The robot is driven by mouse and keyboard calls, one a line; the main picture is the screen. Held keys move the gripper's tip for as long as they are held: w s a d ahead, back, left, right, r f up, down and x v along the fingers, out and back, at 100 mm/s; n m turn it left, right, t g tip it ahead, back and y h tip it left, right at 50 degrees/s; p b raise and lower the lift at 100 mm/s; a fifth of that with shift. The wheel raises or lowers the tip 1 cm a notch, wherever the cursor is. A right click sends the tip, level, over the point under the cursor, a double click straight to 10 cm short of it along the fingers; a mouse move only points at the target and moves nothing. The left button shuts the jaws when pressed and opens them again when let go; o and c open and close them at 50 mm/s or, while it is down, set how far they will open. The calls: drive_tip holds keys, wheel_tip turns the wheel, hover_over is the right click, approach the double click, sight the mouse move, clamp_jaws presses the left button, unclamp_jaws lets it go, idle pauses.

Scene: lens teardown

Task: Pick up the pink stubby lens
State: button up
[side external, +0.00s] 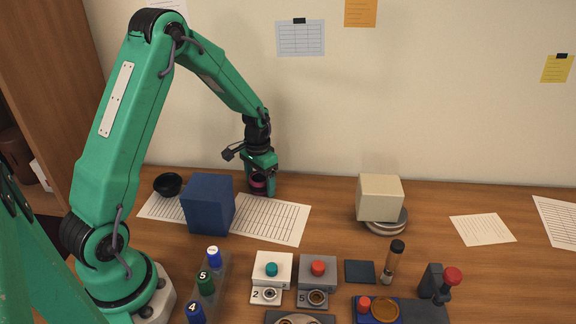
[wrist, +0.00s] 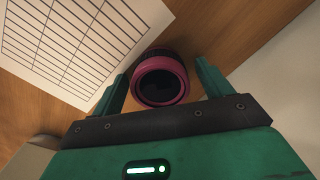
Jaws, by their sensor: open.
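The pink stubby lens (wrist: 160,80) is a short black barrel with a pink ring around its dark front opening. In the wrist view it sits between the two green fingers of my gripper (wrist: 162,85), which are open. In the side external view only a bit of the lens (side external: 258,183) shows, pink and dark, between the fingers of my gripper (side external: 260,185). My gripper points down beside the printed sheet near the back of the table. The fingers partly hide the lens there, and I cannot tell whether they touch it.
A blue box (side external: 208,204) stands left of my gripper, with a black bowl (side external: 168,184) behind it. A printed sheet (side external: 270,218) lies under and beside the box. A cream block (side external: 380,197) rests on grey discs to the right. Several numbered bottles and button boxes fill the front.

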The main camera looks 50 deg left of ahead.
sight(260, 176)
drive_tip(key=shift+c, duration=0.5)
drive_tip(key=c, duration=1)
drive_tip(key=shift+c, duration=0.2)
drive_tip(key=shift+r, duration=0.1)
drive_tip(key=shift+r, duration=0.45)
wheel_tip(260, 176, up, 3)
drive_tip(key=shift+r, duration=0.15)
drive_tip(key=s+d+r, duration=0.2)
drive_tip(key=d+r, duration=0.4)
drive_tip(key=d, duration=0.5)
drive_tip(key=shift+s+d+r, duration=0.2)
drive_tip(key=shift+s+r, duration=0.1)
